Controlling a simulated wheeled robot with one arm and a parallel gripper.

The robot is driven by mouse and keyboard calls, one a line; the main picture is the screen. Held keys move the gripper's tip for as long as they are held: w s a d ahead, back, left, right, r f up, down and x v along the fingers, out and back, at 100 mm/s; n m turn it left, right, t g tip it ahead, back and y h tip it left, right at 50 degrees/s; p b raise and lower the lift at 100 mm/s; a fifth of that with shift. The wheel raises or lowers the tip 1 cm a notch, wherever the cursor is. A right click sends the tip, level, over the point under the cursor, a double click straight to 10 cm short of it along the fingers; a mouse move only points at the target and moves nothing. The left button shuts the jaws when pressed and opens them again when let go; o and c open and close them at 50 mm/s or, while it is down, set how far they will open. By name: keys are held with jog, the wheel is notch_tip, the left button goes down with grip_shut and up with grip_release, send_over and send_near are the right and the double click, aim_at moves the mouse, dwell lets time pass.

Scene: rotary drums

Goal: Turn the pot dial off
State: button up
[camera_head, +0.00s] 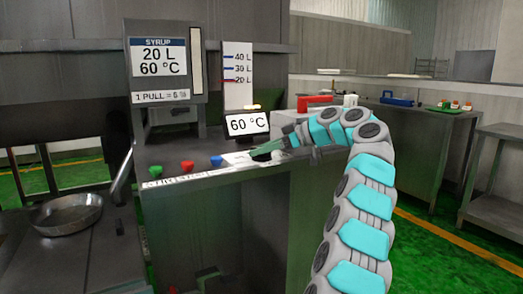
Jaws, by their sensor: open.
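The pot dial cannot be made out clearly; the gripper covers the part of the plate where a dial could be. A small black display (247,124) reading 60 °C stands just behind the gripper.
Blue (216,160), red (187,165) and green (155,171) knobs line the counter front (190,182) to the left. A syrup sign (160,60) reads 20 L, 60 °C. A round pan (68,214) is at far left.

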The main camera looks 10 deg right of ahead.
jog(key=shift+v, duration=3.9)
